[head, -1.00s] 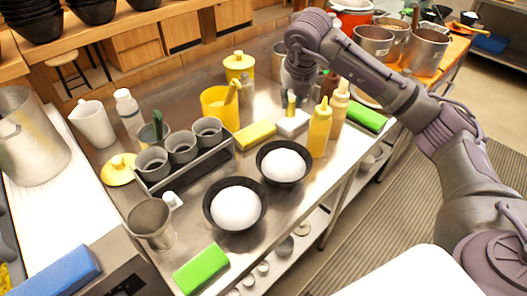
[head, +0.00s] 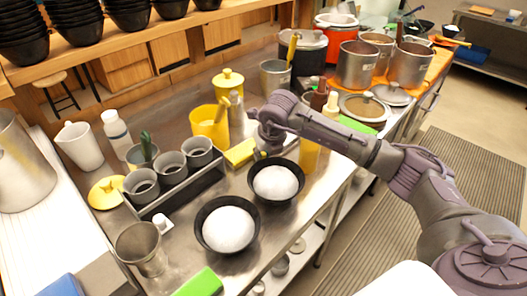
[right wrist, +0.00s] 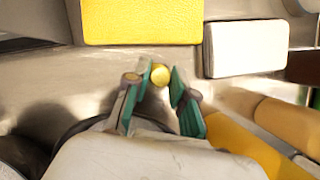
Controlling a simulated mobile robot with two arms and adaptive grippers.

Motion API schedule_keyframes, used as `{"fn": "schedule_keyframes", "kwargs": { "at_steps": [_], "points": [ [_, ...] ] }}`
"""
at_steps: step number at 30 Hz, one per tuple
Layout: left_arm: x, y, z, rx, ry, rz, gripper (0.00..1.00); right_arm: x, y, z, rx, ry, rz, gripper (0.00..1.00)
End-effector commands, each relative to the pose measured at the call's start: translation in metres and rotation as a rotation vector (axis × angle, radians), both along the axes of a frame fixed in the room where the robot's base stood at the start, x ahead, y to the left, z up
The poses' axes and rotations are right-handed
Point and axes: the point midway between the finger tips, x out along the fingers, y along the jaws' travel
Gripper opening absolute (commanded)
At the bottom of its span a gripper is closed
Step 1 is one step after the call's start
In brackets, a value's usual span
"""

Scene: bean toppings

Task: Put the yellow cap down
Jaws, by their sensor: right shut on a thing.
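My right gripper (head: 266,152) hangs over the metal counter behind the rear rice bowl in the head view. In the right wrist view, its green fingertips (right wrist: 162,84) are shut on the yellow cap (right wrist: 160,74), a small round yellow piece. The cap is hidden behind my gripper and arm in the head view. A yellow block (right wrist: 140,22) and a white block (right wrist: 247,48) lie just ahead of the fingertips. Whether the cap touches the counter I cannot tell. My left gripper is out of view.
Two black bowls with white contents, the rear (head: 275,205) and front (head: 205,238), stand near the counter's front edge. A yellow squeeze bottle (head: 309,160) is close to my right arm. A grey caddy of cups (head: 190,188) and a yellow container (head: 207,130) stand left.

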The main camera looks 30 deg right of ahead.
Motion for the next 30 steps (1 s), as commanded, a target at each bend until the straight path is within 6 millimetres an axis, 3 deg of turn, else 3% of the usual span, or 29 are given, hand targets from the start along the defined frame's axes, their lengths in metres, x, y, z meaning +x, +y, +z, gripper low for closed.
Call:
{"fn": "schedule_keyframes", "kwargs": {
  "at_steps": [11, 12, 16, 25, 30],
  "points": [
    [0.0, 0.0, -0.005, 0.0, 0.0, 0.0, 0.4, 0.001, 0.0, -0.006, 0.0, -0.002, -0.001, 0.14],
    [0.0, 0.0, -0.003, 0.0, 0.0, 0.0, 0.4, 0.001, 0.0, -0.004, 0.0, -0.003, -0.001, 0.31],
    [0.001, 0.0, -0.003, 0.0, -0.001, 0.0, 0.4, 0.0, 0.0, -0.004, 0.0, -0.002, -0.001, 0.49],
    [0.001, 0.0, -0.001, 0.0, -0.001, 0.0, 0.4, 0.001, 0.0, -0.002, 0.0, -0.002, -0.001, 0.49],
    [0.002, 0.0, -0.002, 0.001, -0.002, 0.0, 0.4, -0.004, -0.001, 0.013, 0.0, -0.006, 0.0, 0.49]
  ]
}}
